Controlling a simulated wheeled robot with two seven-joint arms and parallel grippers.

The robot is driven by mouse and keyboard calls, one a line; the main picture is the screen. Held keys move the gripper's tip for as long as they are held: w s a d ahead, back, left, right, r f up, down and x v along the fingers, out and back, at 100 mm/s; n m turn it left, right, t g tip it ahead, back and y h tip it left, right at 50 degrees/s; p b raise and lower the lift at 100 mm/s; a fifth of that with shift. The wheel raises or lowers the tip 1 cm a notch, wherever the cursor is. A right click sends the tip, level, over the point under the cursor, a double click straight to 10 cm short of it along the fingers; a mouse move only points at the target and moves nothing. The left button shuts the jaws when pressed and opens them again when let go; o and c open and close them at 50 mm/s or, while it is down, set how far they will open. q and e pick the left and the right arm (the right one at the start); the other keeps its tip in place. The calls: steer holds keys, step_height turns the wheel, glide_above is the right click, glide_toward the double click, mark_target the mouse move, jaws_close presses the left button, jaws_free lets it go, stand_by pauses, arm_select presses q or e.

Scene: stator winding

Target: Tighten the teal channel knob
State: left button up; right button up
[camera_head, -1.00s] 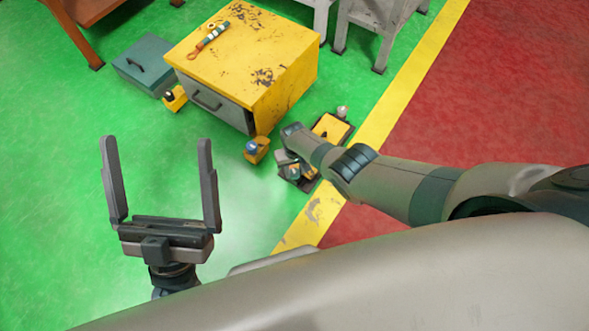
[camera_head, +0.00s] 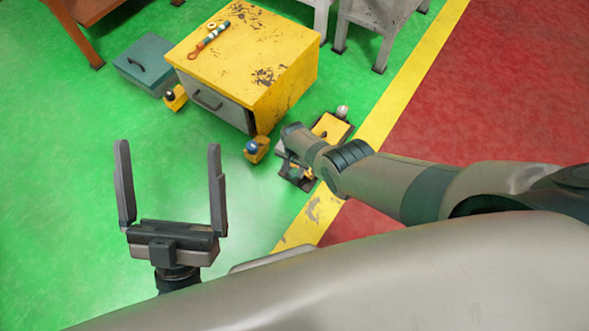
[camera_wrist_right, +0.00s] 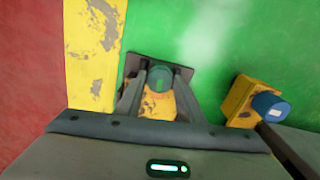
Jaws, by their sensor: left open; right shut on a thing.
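The teal channel knob (camera_wrist_right: 159,78) sits on a yellow block on a dark base plate, seen in the right wrist view. My right gripper (camera_wrist_right: 158,88) has one finger on each side of the knob and is shut on it. In the head view my right gripper (camera_head: 297,168) is low over that device, and my wrist and fingers hide most of the knob. My left gripper (camera_head: 170,200) is open and empty, fingers pointing up the picture, over bare green floor, well left of the device.
A yellow cabinet (camera_head: 285,85) stands just behind. A blue knob on a yellow block (camera_head: 257,150) is close to the device; it also shows in the right wrist view (camera_wrist_right: 268,104). Another yellow device (camera_head: 331,127) with a pale knob lies beyond my right wrist. A teal box (camera_head: 143,60) stands left.

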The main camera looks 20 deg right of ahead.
steer(key=shift+w+d+r, duration=0.1)
steer(key=shift+w+r, duration=0.05)
steer(key=shift+w, duration=0.05)
stand_by(0.3)
steer(key=o, duration=1)
steer(key=shift+o, duration=0.2)
steer(key=shift+s, duration=0.1)
